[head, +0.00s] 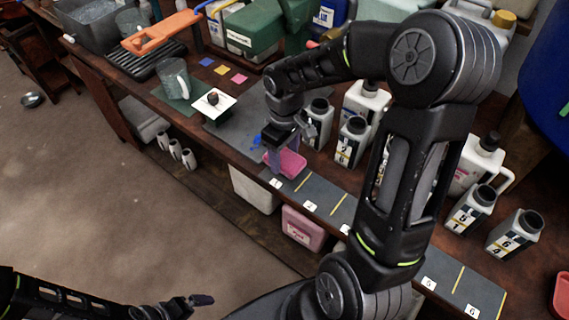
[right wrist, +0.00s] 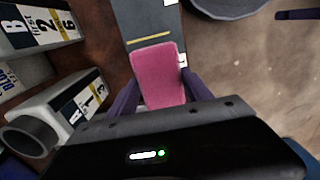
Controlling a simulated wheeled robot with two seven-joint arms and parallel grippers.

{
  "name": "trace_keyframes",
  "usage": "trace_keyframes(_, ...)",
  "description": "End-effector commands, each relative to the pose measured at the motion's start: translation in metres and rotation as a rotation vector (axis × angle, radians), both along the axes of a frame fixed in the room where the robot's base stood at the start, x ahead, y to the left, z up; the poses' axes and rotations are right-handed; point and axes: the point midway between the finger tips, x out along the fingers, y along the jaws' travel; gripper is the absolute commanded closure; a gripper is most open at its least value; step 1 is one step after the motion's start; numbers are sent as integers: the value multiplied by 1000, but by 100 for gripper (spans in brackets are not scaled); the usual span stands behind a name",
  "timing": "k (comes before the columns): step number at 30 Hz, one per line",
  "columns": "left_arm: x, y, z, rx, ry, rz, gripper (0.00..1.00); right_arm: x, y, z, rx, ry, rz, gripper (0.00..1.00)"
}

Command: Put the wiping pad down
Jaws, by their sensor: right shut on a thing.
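The pink wiping pad (head: 291,164) is in my right gripper (head: 279,155), over the left end of the grey numbered strip (head: 316,193), near the label 1. In the right wrist view the pad (right wrist: 158,76) sits between the purple fingers of the gripper (right wrist: 160,93), which is shut on it. I cannot tell whether the pad touches the strip. My left gripper (head: 196,301) is low at the bottom of the head view, away from the bench; its finger opening does not show clearly.
More bottles (head: 470,208) stand to the right. A white square with a dark knob (head: 213,103), a clear mug (head: 173,76) and coloured cards (head: 222,70) lie to the left. The strip's right end (head: 455,285) is clear.

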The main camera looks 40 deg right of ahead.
Motion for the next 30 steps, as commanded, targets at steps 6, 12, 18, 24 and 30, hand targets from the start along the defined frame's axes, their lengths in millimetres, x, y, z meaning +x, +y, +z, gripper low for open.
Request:
trace_keyframes(6,0,0,0,0,0,0,1,0,0,0,-1,-1,-1,86)
trace_keyframes(12,0,0,0,0,0,0,1,-1,1,-14,1,2,-1,86)
trace_keyframes(18,0,0,-1,0,0,0,1,-1,1,-37,1,1,0,86)
trace_keyframes(24,0,0,-1,0,0,0,1,0,0,-38,0,-1,-1,86)
trace_keyframes(30,0,0,-5,0,0,0,1,0,0,-43,0,-1,0,86)
